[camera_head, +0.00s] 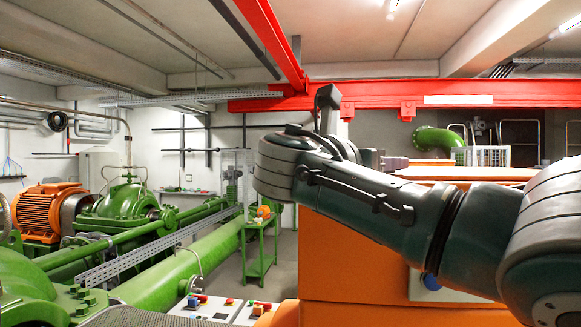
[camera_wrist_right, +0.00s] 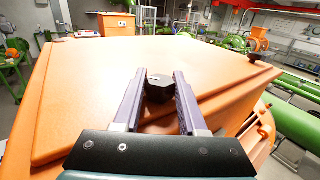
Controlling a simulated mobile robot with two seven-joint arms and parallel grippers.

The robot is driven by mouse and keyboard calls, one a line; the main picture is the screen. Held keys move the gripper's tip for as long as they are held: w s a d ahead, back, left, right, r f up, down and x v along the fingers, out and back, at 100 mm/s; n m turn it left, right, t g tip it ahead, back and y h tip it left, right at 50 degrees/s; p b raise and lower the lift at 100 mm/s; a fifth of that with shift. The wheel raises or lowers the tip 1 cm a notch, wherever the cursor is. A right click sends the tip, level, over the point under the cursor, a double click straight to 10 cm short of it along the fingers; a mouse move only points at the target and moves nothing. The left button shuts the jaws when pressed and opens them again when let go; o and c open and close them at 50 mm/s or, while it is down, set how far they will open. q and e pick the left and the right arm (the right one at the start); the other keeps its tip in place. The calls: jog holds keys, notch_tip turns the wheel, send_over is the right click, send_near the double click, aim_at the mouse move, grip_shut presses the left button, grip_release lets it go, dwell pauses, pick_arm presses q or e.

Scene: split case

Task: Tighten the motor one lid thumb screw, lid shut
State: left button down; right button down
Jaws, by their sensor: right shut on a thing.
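The dark faceted thumb screw (camera_wrist_right: 159,87) stands on the orange lid near its edge in the right wrist view. My right gripper (camera_wrist_right: 160,82) has one finger on each side of it and is shut on it. The orange lid (camera_wrist_right: 85,85) lies flat on the orange case and looks shut. In the head view the case (camera_head: 380,260) stands behind my right arm. My right gripper's fingers (camera_head: 393,163) show small above the case, and the screw cannot be made out there. My left gripper is in neither view.
A dark knob (camera_wrist_right: 253,57) sits at the lid's right edge. In the head view a push-button panel (camera_head: 215,308) is at the bottom, with green pumps (camera_head: 125,205) and an orange motor (camera_head: 50,208) at left. A red beam (camera_head: 400,92) crosses overhead.

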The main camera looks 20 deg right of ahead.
jog(key=shift+d+f, duration=0.1)
jog(key=shift+f, duration=0.05)
jog(key=shift+c, duration=2.3)
grip_release()
jog(key=b+v, duration=0.6)
jog(key=v, duration=0.4)
